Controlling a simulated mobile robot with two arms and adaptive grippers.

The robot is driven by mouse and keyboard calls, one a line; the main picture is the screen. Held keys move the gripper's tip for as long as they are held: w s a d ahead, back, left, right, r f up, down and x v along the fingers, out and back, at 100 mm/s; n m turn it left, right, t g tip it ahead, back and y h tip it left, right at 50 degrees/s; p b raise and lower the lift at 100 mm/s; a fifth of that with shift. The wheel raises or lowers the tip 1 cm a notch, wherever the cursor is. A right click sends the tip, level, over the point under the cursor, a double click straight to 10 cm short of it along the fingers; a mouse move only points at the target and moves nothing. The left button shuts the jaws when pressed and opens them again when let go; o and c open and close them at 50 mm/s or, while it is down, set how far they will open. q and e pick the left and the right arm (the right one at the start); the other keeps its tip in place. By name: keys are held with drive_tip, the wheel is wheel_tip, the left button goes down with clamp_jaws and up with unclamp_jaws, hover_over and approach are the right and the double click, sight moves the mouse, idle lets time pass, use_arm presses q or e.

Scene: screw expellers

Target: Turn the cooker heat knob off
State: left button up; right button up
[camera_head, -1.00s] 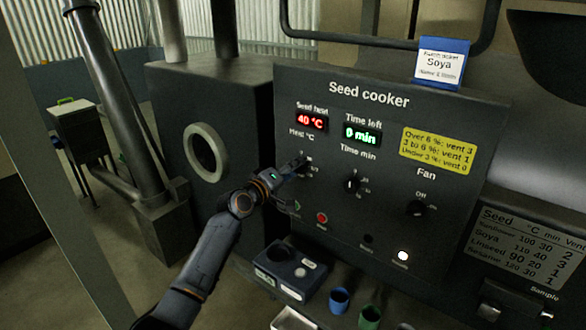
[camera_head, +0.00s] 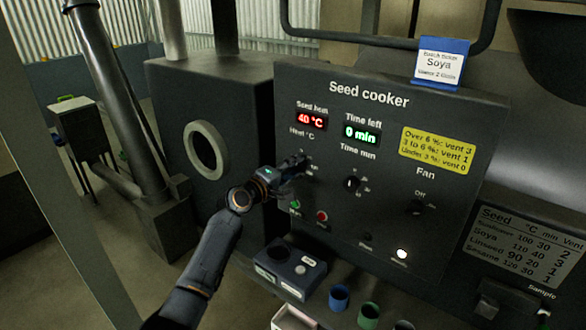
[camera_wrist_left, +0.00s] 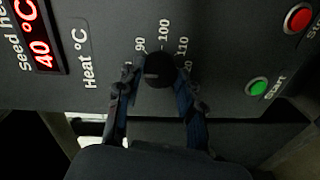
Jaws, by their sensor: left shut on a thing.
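The seed cooker panel (camera_head: 330,235) faces me, with a red 40 °C display (camera_head: 311,122) above the heat knob. My left gripper (camera_head: 300,165) is at the heat knob and mostly hides it in the head view. In the left wrist view the black round heat knob (camera_wrist_left: 160,70) sits between the two fingers of the left gripper (camera_wrist_left: 158,82), which are shut on it. The numbers 90, 100 and 110 show around it. A faint pale mark on the knob points roughly left in that view; the off label cannot be made out. My right gripper is not in view.
The time knob (camera_head: 352,184) and fan knob (camera_head: 415,207) are to the right. The green start button (camera_head: 295,205) and red button (camera_head: 321,216) lie just below my gripper. A Soya ticket (camera_head: 441,65) stands on top. Cups (camera_head: 339,297) stand below.

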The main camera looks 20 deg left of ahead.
use_arm(q)
drive_tip(key=o, duration=1.2)
drive_tip(key=shift+c, duration=0.2)
drive_tip(key=shift+s, duration=0.1)
drive_tip(key=v, duration=1.1)
drive_tip(key=shift+s+a, duration=0.2)
drive_tip(key=shift+s, duration=0.2)
